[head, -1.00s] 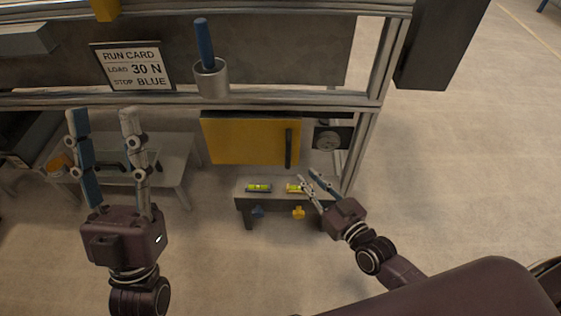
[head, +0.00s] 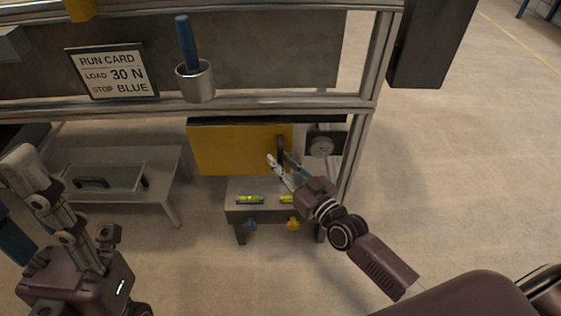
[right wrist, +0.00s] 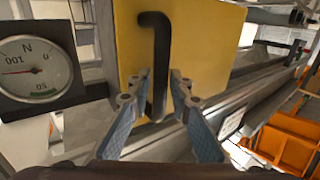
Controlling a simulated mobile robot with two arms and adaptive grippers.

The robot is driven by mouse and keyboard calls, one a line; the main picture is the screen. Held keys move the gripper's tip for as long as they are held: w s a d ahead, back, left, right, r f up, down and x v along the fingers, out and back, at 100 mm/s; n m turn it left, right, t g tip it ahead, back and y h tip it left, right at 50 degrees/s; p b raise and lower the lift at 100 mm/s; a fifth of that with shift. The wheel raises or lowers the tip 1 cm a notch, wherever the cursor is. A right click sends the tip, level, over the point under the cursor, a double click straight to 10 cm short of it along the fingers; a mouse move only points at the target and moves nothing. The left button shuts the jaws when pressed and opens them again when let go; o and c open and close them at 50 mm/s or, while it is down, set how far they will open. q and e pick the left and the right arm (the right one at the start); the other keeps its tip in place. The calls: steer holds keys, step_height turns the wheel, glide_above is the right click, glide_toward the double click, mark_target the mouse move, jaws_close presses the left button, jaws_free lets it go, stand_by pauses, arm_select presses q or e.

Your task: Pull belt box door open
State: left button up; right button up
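The yellow belt box door (head: 225,148) hangs under the frame rail and looks shut; it fills the middle of the right wrist view (right wrist: 205,45). Its black bar handle (head: 281,147) is on the door's right side and also shows in the right wrist view (right wrist: 155,60). My right gripper (head: 280,163) is at the handle. In the right wrist view its two fingers (right wrist: 160,85) stand apart, one on each side of the handle's lower part, with no clear grip on it. My left gripper (head: 15,190) is at the left edge, empty, its fingers apart.
A round gauge (head: 321,146) sits just right of the door. A small bench (head: 236,207) with level vials and coloured knobs stands below. A run card (head: 112,72) and a cup with a blue-handled tool (head: 195,82) are above. Floor at right is clear.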

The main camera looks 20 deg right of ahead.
jaws_close()
steer(key=shift+s, duration=0.1)
stand_by(0.4)
